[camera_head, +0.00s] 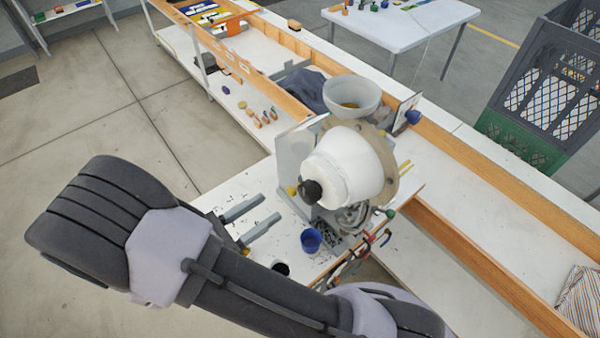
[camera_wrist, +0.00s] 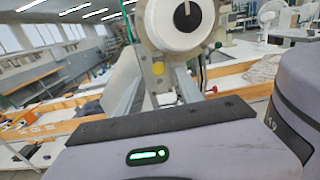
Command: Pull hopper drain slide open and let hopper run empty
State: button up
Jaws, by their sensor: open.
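The eyelet press stands on the white bench in the head view, with a large white round housing (camera_head: 345,165) bearing a black knob (camera_head: 311,191). A pale bowl-shaped hopper (camera_head: 342,90) sits behind it, with some yellowish-brown content at its bottom. A small yellow knob (camera_head: 292,190) is on the press's left side; a yellow part (camera_wrist: 158,69) also shows between my fingers in the wrist view. I cannot tell which part is the drain slide. My gripper (camera_head: 271,207) is open, its two grey fingers pointing at the press, with nothing visibly held. Its fingers also show in the wrist view (camera_wrist: 156,88).
A blue cup (camera_head: 311,240) and a dark round container (camera_head: 281,269) stand before the press. Small dark bits lie scattered on the bench. Wires hang at the press's front right. A wooden-edged bench (camera_head: 480,175) runs behind; a dark crate (camera_head: 545,85) stands at right.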

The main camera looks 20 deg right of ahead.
aim_at(295, 188)
jog(key=x, duration=1.1)
jog(key=shift+w+d+f+p, duration=0.1)
jog(key=shift+w+d+p, duration=0.15)
jog(key=shift+w+p, duration=0.05)
grip_shut()
dwell(0.7)
